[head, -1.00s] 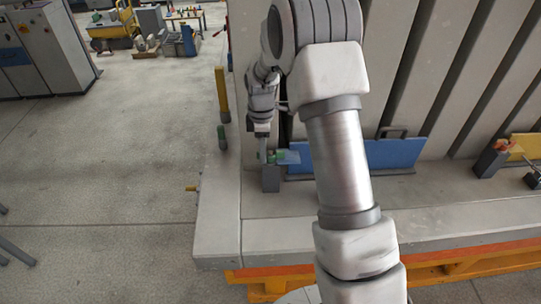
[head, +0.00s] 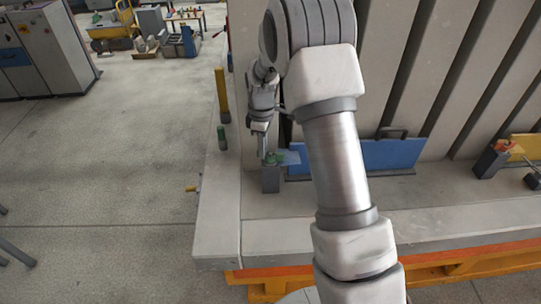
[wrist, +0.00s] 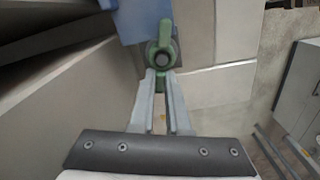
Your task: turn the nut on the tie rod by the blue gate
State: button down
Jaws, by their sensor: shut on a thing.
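The green winged nut (wrist: 165,35) sits around the dark round end of the tie rod (wrist: 163,59) in the wrist view, one wing up and one down. My gripper (wrist: 160,76) is shut on the lower wing, one fingertip on each side of it. In the head view the nut (head: 273,158) shows small and green on top of a grey block (head: 271,180), by the left end of the blue gate (head: 390,154). My gripper (head: 262,153) reaches down to it there. The threads are too small to make out.
A ribbed grey panel wall (head: 400,60) rises behind the blue gate. A yellow post (head: 222,95) and a dark green-topped post (head: 222,138) stand to the left. An orange-yellow gate (head: 523,148) is at far right. The floor at left is open.

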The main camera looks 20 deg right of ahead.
jog(key=shift+w+d+m, duration=0.15)
jog(key=shift+m, duration=0.75)
jog(key=shift+w+d+m, duration=0.1)
jog(key=shift+w+m, duration=0.05)
jog(key=shift+m, duration=0.75)
jog(key=m, duration=0.3)
jog(key=shift+w+d, duration=0.2)
jog(key=shift+d, duration=0.1)
jog(key=shift+m, duration=0.4)
jog(key=shift+d+m, duration=0.1)
jog(key=shift+m, duration=0.4)
jog(key=shift+w+d+m, duration=0.15)
jog(key=shift+d+m, duration=0.05)
jog(key=shift+m, duration=0.8)
